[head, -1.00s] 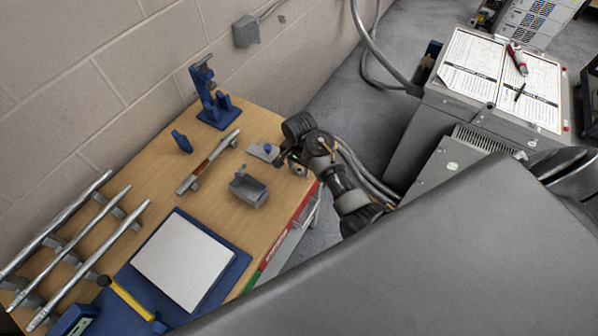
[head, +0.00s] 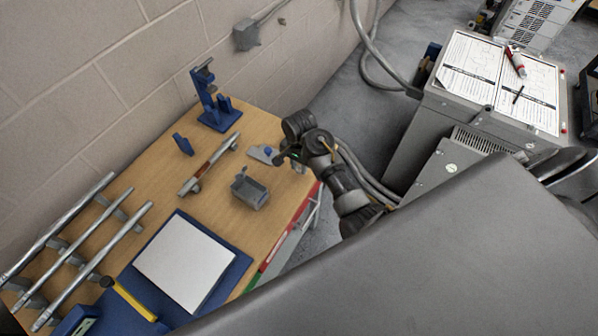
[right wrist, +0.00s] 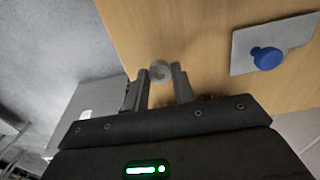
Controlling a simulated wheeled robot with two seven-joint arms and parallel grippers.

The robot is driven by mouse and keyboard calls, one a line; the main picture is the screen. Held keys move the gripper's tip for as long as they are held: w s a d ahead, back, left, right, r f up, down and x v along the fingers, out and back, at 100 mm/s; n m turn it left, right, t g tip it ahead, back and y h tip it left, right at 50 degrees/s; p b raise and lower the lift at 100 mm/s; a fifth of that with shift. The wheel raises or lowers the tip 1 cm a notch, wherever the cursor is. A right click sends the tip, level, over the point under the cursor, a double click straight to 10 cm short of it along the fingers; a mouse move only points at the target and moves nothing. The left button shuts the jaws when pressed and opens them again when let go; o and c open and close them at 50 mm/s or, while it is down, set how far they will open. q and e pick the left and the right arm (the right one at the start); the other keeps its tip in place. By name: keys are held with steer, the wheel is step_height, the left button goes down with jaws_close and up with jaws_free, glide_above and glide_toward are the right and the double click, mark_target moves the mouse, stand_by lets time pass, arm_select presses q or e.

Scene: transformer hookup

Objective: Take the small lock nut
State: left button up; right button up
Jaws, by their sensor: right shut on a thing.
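The small lock nut (right wrist: 160,70) is a pale grey ring. In the right wrist view it sits between the fingertips of my right gripper (right wrist: 158,78), which is shut on it. Wood tabletop shows behind it; I cannot tell whether the nut touches the table. In the head view my right gripper (head: 283,158) is at the far right end of the bench, and the nut cannot be made out there. My left gripper is not in view.
A grey plate with a blue knob (right wrist: 267,58) lies close beside the right gripper. A grey bin (head: 249,191), a blue stand (head: 210,105) and a silver-and-brown rod (head: 205,168) are on the wooden bench (head: 150,190). A grey cabinet with papers (head: 470,70) stands right.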

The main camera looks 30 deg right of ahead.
steer(key=shift+r, duration=0.4)
step_height(320, 180, up, 4)
